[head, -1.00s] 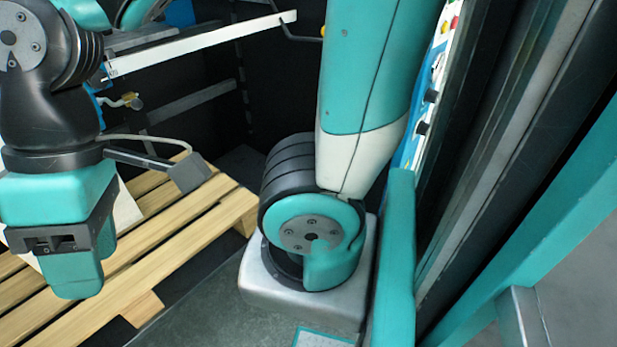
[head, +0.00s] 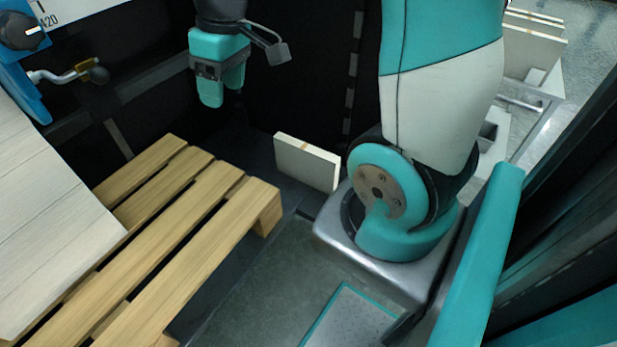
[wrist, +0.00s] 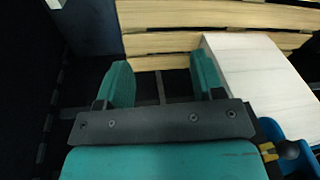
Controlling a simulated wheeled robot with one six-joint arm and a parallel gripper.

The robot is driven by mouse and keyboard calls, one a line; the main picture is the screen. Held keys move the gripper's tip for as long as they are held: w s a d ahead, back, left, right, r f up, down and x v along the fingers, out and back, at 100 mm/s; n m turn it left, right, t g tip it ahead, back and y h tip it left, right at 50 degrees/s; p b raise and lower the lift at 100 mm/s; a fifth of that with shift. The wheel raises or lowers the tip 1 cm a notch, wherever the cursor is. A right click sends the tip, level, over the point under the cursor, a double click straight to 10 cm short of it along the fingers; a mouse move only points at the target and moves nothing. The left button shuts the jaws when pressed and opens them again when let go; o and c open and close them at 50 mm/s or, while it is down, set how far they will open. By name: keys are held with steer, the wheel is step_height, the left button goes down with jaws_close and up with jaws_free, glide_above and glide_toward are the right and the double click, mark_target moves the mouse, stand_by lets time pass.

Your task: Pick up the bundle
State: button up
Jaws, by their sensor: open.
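A pale flat bundle (head: 306,163) with a tan band around its middle stands on edge on the dark floor, just left of my arm's base in the head view. My gripper (head: 223,88) hangs pointing down above and to the left of it, apart from it. In the wrist view my gripper's two teal fingers (wrist: 163,80) are spread, with only dark floor and pallet edge between them. A small pale piece at the top left edge of the wrist view is too cut off to identify.
A wooden pallet (head: 205,240) carries a stack of pale sheets (head: 50,210) at the left. A blue machine part with a crank handle (head: 70,75) juts in above it. More banded pale bundles (head: 533,48) stand on a stand at the upper right.

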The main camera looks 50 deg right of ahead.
steer(key=w+d+f+m+h+b, duration=0.15)
steer(key=d+f+b, duration=0.25)
steer(key=d+f, duration=0.95)
steer(key=m+g+b, duration=0.1)
steer(key=b, duration=0.1)
glide_above(306, 146)
step_height(306, 146, down, 4)
step_height(306, 146, down, 10)
steer(key=shift+w+f+b, duration=0.1)
steer(key=shift+f+b, duration=0.15)
steer(key=shift+b, duration=0.65)
steer(key=shift+a+f+b, duration=0.1)
steer(key=shift+f+b, duration=0.45)
steer(key=shift+f, duration=2.25)
jaws_close()
